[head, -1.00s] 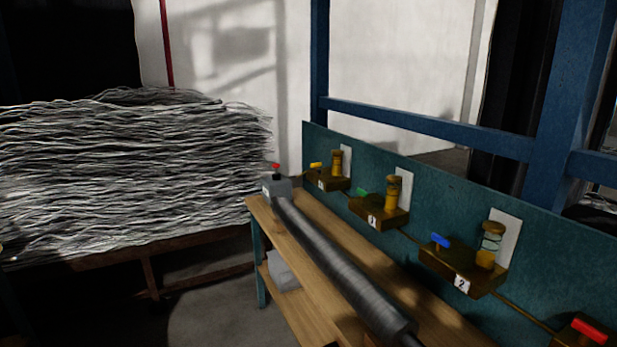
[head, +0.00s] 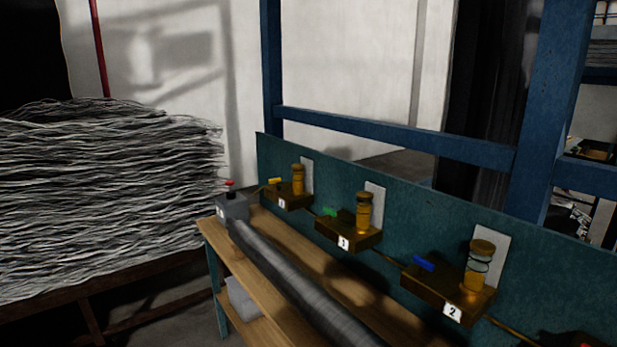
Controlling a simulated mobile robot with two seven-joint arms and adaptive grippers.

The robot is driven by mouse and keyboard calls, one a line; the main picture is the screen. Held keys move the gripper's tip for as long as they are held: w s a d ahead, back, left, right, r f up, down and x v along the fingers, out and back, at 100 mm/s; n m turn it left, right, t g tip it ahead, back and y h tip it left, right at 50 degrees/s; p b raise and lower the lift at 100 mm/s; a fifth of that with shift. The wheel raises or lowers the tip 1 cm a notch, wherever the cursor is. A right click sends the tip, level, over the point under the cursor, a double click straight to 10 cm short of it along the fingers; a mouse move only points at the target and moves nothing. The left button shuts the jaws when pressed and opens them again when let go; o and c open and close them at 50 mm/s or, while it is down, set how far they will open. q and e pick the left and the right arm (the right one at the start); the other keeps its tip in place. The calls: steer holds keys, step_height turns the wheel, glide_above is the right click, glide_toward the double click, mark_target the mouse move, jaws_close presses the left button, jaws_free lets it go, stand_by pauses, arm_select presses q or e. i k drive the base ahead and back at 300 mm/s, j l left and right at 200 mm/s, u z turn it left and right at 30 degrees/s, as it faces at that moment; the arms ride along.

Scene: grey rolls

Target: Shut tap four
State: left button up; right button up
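A row of taps on brown blocks runs along a green panel. The farthest has a yellow handle (head: 275,181); its number plate (head: 281,203) is too small to read. The middle one has a green handle (head: 329,212), and its plate (head: 343,243) looks like a 3, though not clearly. The nearer one has a blue handle (head: 424,263) and a plate (head: 452,312) marked 2. A bit of a red handle (head: 588,345) shows at the bottom right edge. I cannot make out a plate marked 4. Neither of my grippers is in view.
A wooden bench (head: 262,295) below the panel carries a long grey roll (head: 300,290) and a grey box (head: 232,207) with a red knob. A big stack of grey strands (head: 100,190) stands at the left. Blue beams (head: 400,139) rise behind the green panel (head: 600,270).

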mark_target(273, 181)
steer(key=i+j+z, duration=0.1)
steer(key=j+z, duration=0.25)
steer(key=i+j+z, duration=0.1)
steer(key=z, duration=0.25)
steer(key=j+z, duration=0.7)
steer(key=j, duration=1.2)
steer(key=k+j+z, duration=0.15)
steer(key=j, duration=0.35)
